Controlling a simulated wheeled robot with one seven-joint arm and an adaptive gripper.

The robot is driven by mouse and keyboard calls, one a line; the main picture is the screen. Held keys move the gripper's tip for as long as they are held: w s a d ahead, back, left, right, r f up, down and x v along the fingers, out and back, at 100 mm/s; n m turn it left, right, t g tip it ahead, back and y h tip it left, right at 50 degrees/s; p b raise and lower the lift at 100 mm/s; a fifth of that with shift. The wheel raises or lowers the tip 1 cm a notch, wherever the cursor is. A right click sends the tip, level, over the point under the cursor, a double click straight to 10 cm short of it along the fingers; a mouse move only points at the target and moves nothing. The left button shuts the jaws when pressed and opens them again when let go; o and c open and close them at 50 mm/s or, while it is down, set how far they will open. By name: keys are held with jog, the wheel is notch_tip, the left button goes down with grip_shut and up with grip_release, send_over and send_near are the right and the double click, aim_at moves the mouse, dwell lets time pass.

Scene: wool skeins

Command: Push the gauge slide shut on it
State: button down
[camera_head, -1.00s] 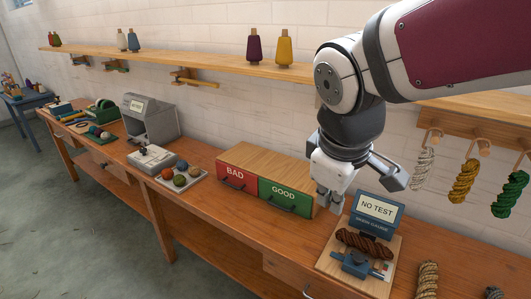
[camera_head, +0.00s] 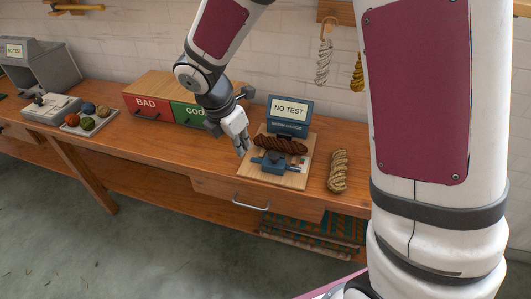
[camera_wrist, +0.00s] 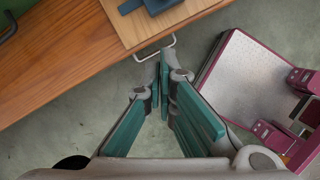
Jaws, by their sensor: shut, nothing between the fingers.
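The skein gauge is a wooden board (camera_head: 292,181) with a blue display (camera_head: 289,112) reading "NO TEST" at its back. A dark brown twisted skein (camera_head: 292,147) lies across it. The blue gauge slide (camera_head: 272,164) is in front of the skein; whether it touches the skein is unclear. My gripper (camera_head: 241,153) is shut and empty, just left of the board. In the wrist view my gripper (camera_wrist: 165,76) points past the table's front edge, with the board (camera_wrist: 127,28) and part of the blue slide (camera_wrist: 163,4) at the top.
A tan skein (camera_head: 338,171) lies right of the board. The red BAD drawer (camera_head: 145,107) and green GOOD drawer (camera_head: 188,116) stand to the left. A drawer handle (camera_head: 251,206) sticks out below the table's front edge. Bare tabletop (camera_head: 165,148) lies left of my gripper.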

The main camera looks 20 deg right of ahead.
aim_at(271, 151)
jog(key=shift+f, duration=0.2)
jog(key=x, duration=0.3)
jog(key=d+x, duration=0.1)
jog(key=x, duration=0.3)
jog(key=w+d+x, duration=0.1)
jog(key=x, duration=0.3)
jog(key=shift+d+r, duration=0.2)
jog(key=shift+r, duration=0.15)
jog(key=shift+w+d+f, duration=0.15)
jog(key=shift+w+d, duration=0.15)
jog(key=shift+d, duration=0.1)
jog(key=w+d, duration=0.2)
jog(key=w, duration=0.1)
jog(key=w+d, duration=0.1)
jog(key=w, duration=0.1)
jog(key=shift+d+b, duration=0.35)
jog(key=shift+b, duration=0.05)
jog(key=shift+w+d, duration=0.1)
jog(key=shift+d, duration=0.1)
